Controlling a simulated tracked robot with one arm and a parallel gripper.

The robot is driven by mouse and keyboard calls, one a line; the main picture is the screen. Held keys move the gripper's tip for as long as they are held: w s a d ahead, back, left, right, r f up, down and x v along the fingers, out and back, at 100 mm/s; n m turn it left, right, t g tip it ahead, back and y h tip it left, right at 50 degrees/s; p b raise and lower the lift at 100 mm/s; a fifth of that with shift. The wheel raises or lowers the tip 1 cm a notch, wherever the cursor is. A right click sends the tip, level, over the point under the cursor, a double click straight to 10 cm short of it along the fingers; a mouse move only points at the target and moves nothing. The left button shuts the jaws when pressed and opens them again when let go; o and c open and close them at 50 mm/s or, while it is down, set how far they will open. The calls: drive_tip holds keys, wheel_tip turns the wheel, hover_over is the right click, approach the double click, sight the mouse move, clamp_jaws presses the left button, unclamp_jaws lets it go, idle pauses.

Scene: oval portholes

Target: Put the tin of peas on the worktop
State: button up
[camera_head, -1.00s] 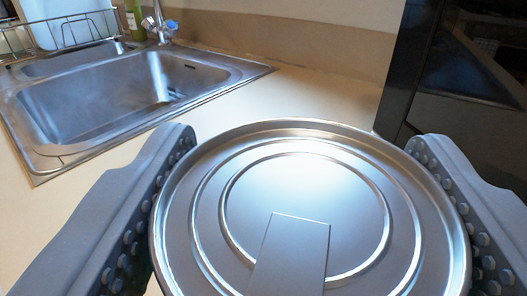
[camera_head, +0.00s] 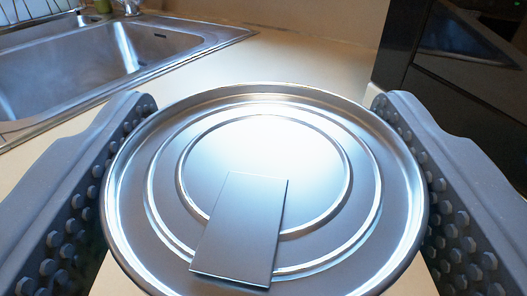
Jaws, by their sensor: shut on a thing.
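The tin of peas (camera_head: 265,165) shows as a round silver lid with raised rings and a flat pull tab. It fills the middle of the head camera view, and its sides and label are hidden beneath the lid. My gripper (camera_head: 262,120) is shut on the tin, with one studded grey finger on each side of it. The cream worktop (camera_head: 300,58) spreads behind the tin, and a pale surface also shows below it. I cannot tell whether the tin's base touches the worktop.
A steel sink (camera_head: 90,70) is set into the worktop at the upper left, with a tap (camera_head: 130,6) behind it. A dark glossy appliance or cabinet (camera_head: 465,60) stands at the right. The worktop between them is clear.

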drive_tip(key=o, duration=1.3)
drive_tip(key=shift+s, duration=0.1)
drive_tip(key=shift+s+r, duration=0.1)
drive_tip(key=shift+s, duration=0.55)
drive_tip(key=s+p, duration=0.2)
drive_tip(key=s, duration=0.8)
drive_tip(key=shift+s, duration=0.25)
